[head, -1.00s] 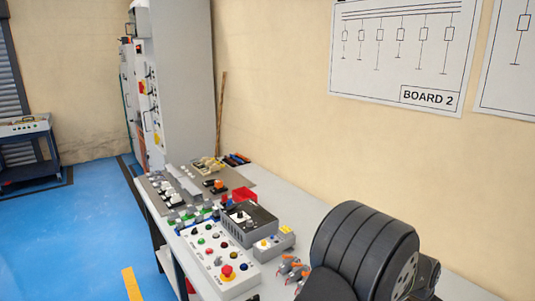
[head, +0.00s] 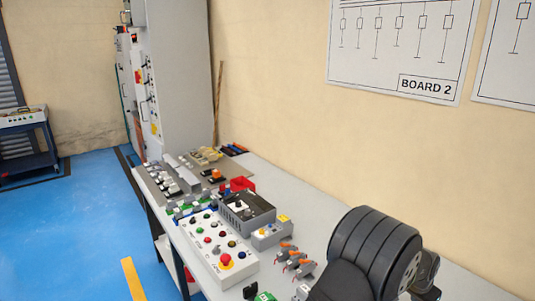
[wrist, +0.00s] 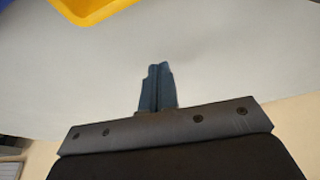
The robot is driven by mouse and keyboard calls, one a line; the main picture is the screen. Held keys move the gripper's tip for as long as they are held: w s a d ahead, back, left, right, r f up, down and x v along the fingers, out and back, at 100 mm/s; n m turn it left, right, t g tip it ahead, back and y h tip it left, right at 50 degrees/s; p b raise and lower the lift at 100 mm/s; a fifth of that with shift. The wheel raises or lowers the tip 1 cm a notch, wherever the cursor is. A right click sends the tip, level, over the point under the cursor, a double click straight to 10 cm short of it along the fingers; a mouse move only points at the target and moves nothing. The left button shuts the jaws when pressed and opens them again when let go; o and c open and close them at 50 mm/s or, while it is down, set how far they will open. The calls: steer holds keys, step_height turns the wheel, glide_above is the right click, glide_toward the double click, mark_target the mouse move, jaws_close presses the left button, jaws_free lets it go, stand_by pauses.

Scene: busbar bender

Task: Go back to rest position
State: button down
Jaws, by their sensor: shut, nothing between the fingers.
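My gripper (wrist: 156,85) shows in the wrist view with its two dark blue fingers pressed together. It is shut and holds nothing. The fingers point toward a plain pale grey surface, with no object at the tips. In the head view the dark rounded links of my arm fill the lower right, and the gripper itself is out of that picture.
The grey workbench (head: 300,195) carries a control panel (head: 218,248) with buttons, a dark grey box (head: 247,210), a red bin (head: 241,184) and several small parts. A yellow bin (wrist: 92,10) shows at the top of the wrist view. Blue floor (head: 80,220) lies left.

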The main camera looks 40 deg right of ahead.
steer(key=d, duration=0.3)
steer(key=d+r, duration=0.1)
steer(key=shift+s+d+r, duration=0.1)
steer(key=shift+s+d, duration=0.15)
steer(key=shift+d, duration=0.05)
steer(key=v, duration=0.8)
steer(key=w+a+n, duration=0.2)
steer(key=w+a, duration=0.1)
steer(key=w, duration=0.4)
steer(key=shift+w+a+f+t, duration=0.2)
steer(key=shift+a+f+t, duration=0.1)
steer(key=shift+a+f, duration=0.15)
steer(key=shift+d, duration=0.1)
steer(key=s+d+m, duration=0.2)
steer(key=s+d, duration=0.1)
steer(key=s, duration=0.5)
steer(key=x, duration=0.8)
steer(key=shift+w+f, duration=0.15)
steer(key=shift+f, duration=0.1)
steer(key=shift+a+r, duration=0.1)
steer(key=shift+a, duration=0.55)
steer(key=shift+d, duration=0.1)
